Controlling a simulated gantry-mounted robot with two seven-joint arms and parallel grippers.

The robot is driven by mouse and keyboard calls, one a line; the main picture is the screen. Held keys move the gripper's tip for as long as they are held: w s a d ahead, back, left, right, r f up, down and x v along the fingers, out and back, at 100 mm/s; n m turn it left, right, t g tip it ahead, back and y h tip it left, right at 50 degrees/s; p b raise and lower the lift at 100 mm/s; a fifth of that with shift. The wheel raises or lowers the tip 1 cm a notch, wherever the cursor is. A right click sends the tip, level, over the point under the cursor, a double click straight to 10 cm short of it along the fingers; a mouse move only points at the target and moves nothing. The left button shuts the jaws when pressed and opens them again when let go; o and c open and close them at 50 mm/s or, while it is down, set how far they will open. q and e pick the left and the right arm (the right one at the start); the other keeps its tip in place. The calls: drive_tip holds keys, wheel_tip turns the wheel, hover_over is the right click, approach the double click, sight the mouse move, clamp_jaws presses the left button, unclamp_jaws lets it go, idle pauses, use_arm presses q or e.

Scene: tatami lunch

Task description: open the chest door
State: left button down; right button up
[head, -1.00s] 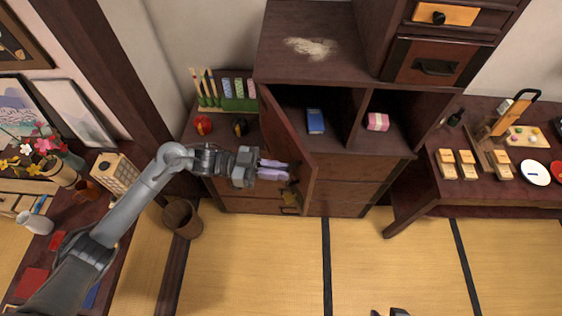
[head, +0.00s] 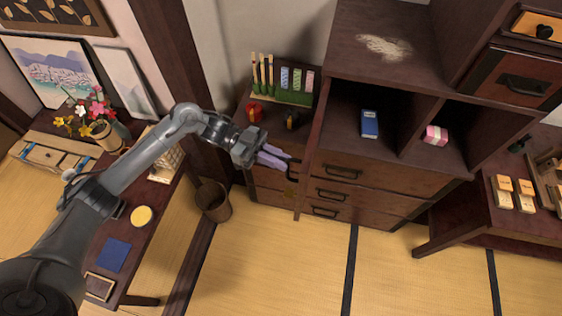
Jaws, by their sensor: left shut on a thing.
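The dark wooden chest (head: 385,57) stands at the centre right with its upper compartments uncovered. Its door (head: 310,150) is swung out at the left side of the opening and shows almost edge-on. My left gripper (head: 271,157) is at the door's outer face, its pale purple fingers shut on the dark door handle (head: 293,170). The fingers partly hide the handle. A blue book (head: 369,123) and a pink-and-white bundle (head: 434,135) lie inside the compartments. My right gripper is not in view.
A low cabinet with a red object (head: 254,111) and colourful rolls stands behind the door. A wicker basket (head: 213,201) is on the floor below my left arm. A side table with wooden blocks (head: 502,192) stands right. The tatami in front is clear.

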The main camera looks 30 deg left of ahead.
use_arm(q)
drive_tip(key=shift+w+a+f, duration=0.1)
drive_tip(key=shift+w+a, duration=0.15)
drive_tip(key=shift+w, duration=0.05)
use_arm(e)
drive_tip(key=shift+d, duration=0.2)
use_arm(q)
drive_tip(key=c, duration=1.4)
unclamp_jaws()
drive_tip(key=shift+w, duration=0.1)
drive_tip(key=shift+o, duration=1.1)
drive_tip(key=shift+w+r, duration=0.2)
drive_tip(key=shift+w, duration=0.1)
drive_tip(key=shift+s+d, duration=0.1)
drive_tip(key=shift+s, duration=0.05)
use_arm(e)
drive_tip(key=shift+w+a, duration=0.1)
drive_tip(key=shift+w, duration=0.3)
use_arm(q)
drive_tip(key=a+b, duration=0.2)
drive_tip(key=a, duration=0.9)
drive_tip(key=shift+s+b, duration=0.25)
drive_tip(key=shift+b, duration=0.15)
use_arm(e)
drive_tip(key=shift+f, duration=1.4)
